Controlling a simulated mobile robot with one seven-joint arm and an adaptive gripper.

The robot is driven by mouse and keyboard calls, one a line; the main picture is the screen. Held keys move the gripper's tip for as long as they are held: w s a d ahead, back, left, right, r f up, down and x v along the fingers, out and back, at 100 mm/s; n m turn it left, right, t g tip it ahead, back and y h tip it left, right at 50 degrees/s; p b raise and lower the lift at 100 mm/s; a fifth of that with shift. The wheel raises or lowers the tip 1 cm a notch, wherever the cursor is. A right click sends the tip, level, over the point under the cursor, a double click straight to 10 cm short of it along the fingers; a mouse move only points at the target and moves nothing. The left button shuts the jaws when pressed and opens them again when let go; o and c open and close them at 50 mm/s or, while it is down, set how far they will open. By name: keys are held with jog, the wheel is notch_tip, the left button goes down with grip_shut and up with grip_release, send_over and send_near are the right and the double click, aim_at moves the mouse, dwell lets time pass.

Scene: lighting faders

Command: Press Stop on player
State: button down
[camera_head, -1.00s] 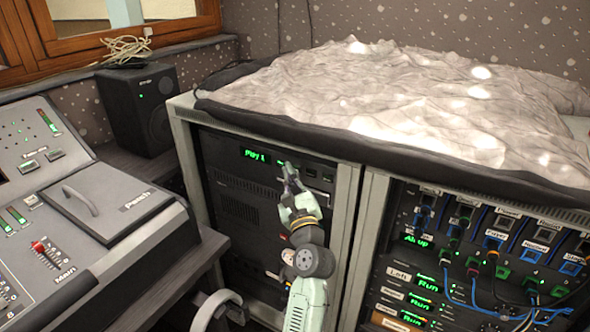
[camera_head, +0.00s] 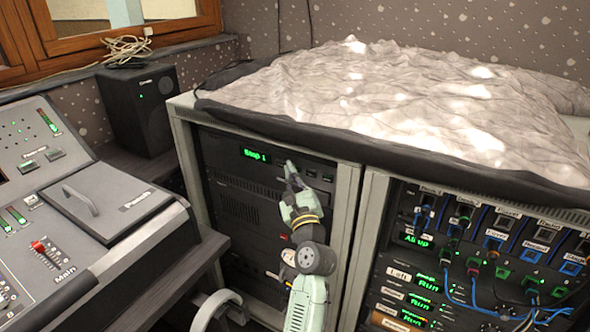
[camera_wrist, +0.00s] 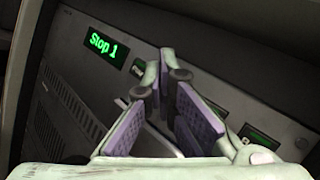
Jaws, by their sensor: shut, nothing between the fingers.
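The player (camera_head: 230,152) is the top black unit in the left rack. Small buttons with green labels (camera_wrist: 258,140) show to the right of the fingers. The fingers hide part of the button row.
A second rack (camera_head: 440,260) with patch cables and green "Run" displays stands to the right. A mixing desk (camera_head: 50,240) and a black speaker (camera_head: 140,108) are at left. A crumpled pale cover (camera_head: 400,95) lies over the racks.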

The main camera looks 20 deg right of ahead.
jog(key=shift+s, duration=0.1)
jog(key=shift+s+a+p, duration=0.4)
jog(key=shift+a+p, duration=0.1)
jog(key=shift+a, duration=0.05)
jog(key=shift+s+a+p, duration=0.7)
jog(key=shift+s+a, duration=0.1)
jog(key=shift+a, duration=0.2)
jog(key=shift+s+a+p, duration=0.7)
jog(key=shift+s+a, duration=0.05)
jog(key=shift+a, duration=0.25)
